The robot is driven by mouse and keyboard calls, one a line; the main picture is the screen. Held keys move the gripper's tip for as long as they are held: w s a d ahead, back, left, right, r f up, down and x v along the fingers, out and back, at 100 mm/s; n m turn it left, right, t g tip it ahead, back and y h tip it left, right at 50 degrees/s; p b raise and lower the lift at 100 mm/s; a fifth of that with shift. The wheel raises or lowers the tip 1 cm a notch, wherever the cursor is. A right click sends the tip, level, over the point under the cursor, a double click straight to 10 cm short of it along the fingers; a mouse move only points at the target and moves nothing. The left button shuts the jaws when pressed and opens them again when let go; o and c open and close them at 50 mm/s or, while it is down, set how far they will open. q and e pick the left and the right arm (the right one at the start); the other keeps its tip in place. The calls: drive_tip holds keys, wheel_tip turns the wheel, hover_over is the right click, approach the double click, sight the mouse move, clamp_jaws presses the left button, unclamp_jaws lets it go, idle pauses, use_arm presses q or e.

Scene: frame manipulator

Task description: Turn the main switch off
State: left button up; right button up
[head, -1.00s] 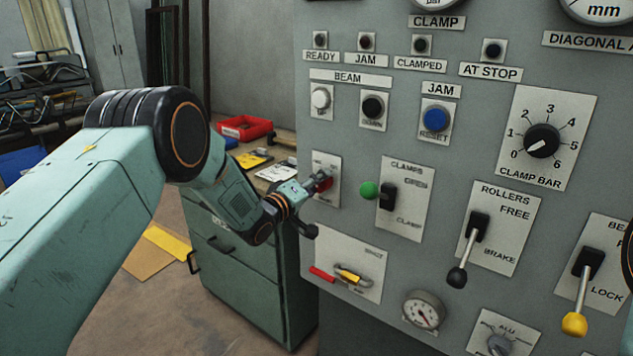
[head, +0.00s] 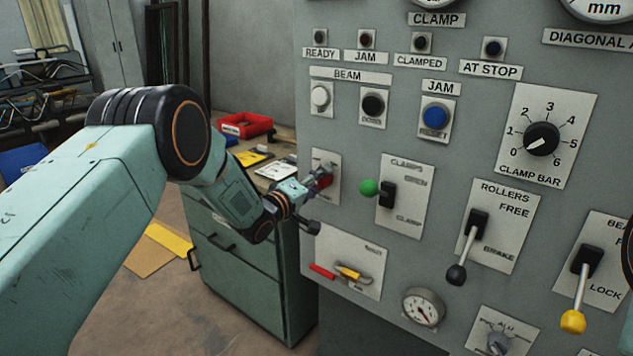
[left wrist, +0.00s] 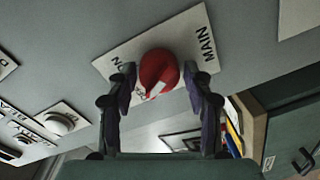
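The main switch is a red knob (left wrist: 160,72) on a light plate marked MAIN in the left wrist view. In the head view the red knob (head: 325,181) is small and partly hidden by my gripper. My left gripper (left wrist: 160,82) has its two fingers on either side of the knob, with narrow gaps visible between fingertips and knob. It looks open around the knob. In the head view the left gripper (head: 312,186) is close to the panel at the switch plate. My right gripper is not in view.
The grey control panel (head: 455,130) carries several buttons and levers. A green-knobbed clamp lever (head: 369,187) sticks out just right of the switch. Below is a plate with red and yellow handles (head: 345,270). A green drawer cabinet (head: 240,275) stands left of the panel.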

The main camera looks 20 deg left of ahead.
use_arm(q)
drive_tip(key=shift+o, duration=1)
drive_tip(key=shift+r, duration=0.1)
drive_tip(key=shift+a, duration=0.1)
drive_tip(key=v, duration=1.2)
